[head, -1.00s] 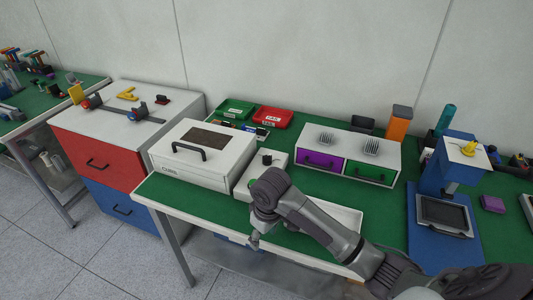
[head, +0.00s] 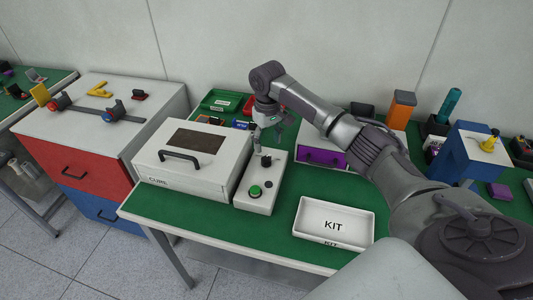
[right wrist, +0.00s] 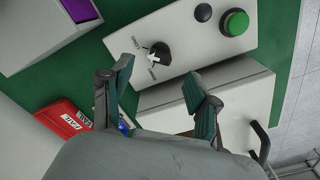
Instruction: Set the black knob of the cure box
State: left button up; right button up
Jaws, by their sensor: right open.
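The cure box (head: 165,165) is a white case with a dark window and a black handle, on the green bench. Beside its right side is a white control box (head: 246,205) with a green button (head: 255,191), a small dark button and the black knob (head: 266,160). My left gripper is not in view.
A white KIT tray (head: 311,227) lies to the right of the control box. A purple-fronted drawer unit (head: 322,157) stands behind, partly hidden by my right arm. Green (head: 221,101) and red bins are at the back. Green bench top is clear between control box and tray.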

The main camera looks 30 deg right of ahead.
aim_at(266, 156)
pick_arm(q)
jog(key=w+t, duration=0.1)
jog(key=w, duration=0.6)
pick_arm(e)
jog(key=f, duration=0.5)
jog(key=shift+w+a+f, duration=0.1)
jog(key=shift+w+f, duration=0.15)
jog(key=shift+f, duration=0.55)
jog(key=c, duration=1.1)
jog(key=shift+p, duration=0.3)
grip_shut()
jog(key=shift+n+p, duration=0.9)
jog(key=shift+n, duration=0.6)
jog(key=n+p, duration=0.1)
jog(key=n, duration=0.2)
jog(key=shift+n, duration=0.3)
jog(key=n+p, duration=0.1)
jog(key=n, duration=0.3)
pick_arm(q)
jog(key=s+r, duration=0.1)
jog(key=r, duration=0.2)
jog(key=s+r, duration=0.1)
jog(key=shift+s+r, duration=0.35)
pick_arm(e)
jog(key=n, duration=0.5)
jog(key=shift+n, duration=0.3)
